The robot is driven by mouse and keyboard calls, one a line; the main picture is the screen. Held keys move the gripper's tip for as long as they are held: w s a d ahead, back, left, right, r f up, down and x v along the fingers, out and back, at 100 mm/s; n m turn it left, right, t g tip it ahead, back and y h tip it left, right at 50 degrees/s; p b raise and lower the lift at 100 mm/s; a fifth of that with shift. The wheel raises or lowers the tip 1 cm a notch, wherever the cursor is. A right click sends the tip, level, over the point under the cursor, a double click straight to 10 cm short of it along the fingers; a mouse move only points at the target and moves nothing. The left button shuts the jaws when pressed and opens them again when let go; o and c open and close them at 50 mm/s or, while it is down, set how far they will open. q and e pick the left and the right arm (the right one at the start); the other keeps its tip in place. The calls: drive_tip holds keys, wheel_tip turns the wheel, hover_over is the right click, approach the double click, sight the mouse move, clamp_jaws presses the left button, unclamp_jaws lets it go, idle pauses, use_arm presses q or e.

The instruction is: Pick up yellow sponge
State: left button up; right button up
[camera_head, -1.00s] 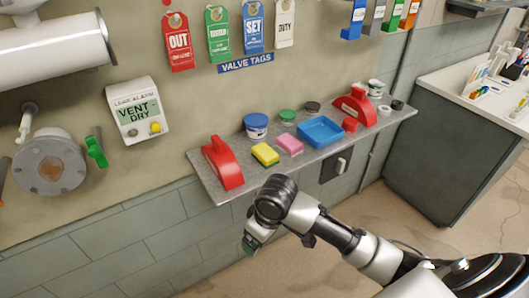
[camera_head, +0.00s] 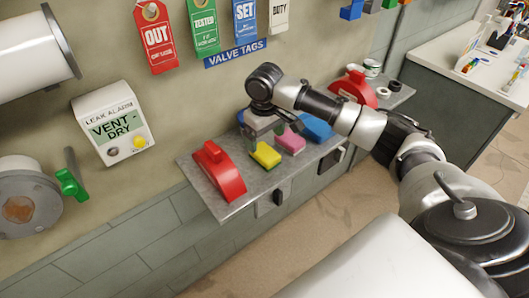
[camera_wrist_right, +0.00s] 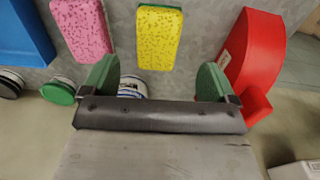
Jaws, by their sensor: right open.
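The yellow sponge (camera_head: 265,155) lies on the wall shelf, between a red curved block and the pink sponge (camera_head: 290,140). My right gripper (camera_head: 272,136) is above the shelf at the sponge's wall side. In the right wrist view the yellow sponge (camera_wrist_right: 160,38) shows beyond the open fingers (camera_wrist_right: 156,80), roughly centred on the gap between them. The green finger pads stand apart with nothing gripped, and the sponge is not between them. The pink sponge (camera_wrist_right: 82,26) lies just left of it there. My left gripper is out of view.
The shelf (camera_head: 240,208) also holds the red block (camera_head: 219,170), a blue tray (camera_head: 317,127) and another red block (camera_head: 354,86). A blue-lidded jar is mostly hidden behind my right gripper. The leak alarm box (camera_head: 113,122) is on the wall to the left.

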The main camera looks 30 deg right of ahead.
sight(265, 151)
drive_tip(key=shift+f, duration=0.5)
drive_tip(key=shift+w+f, duration=0.25)
drive_tip(key=shift+f, duration=0.1)
drive_tip(key=f+p, duration=0.1)
drive_tip(key=f, duration=0.1)
drive_tip(key=f+p, duration=0.1)
drive_tip(key=f, duration=0.1)
drive_tip(key=shift+s+d+f, duration=0.1)
drive_tip(key=shift+d+f, duration=0.1)
drive_tip(key=shift+f, duration=0.35)
drive_tip(key=shift+c, duration=0.3)
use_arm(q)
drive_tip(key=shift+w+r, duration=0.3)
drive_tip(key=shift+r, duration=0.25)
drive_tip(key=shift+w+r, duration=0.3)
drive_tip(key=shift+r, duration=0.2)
use_arm(e)
drive_tip(key=c, duration=0.9)
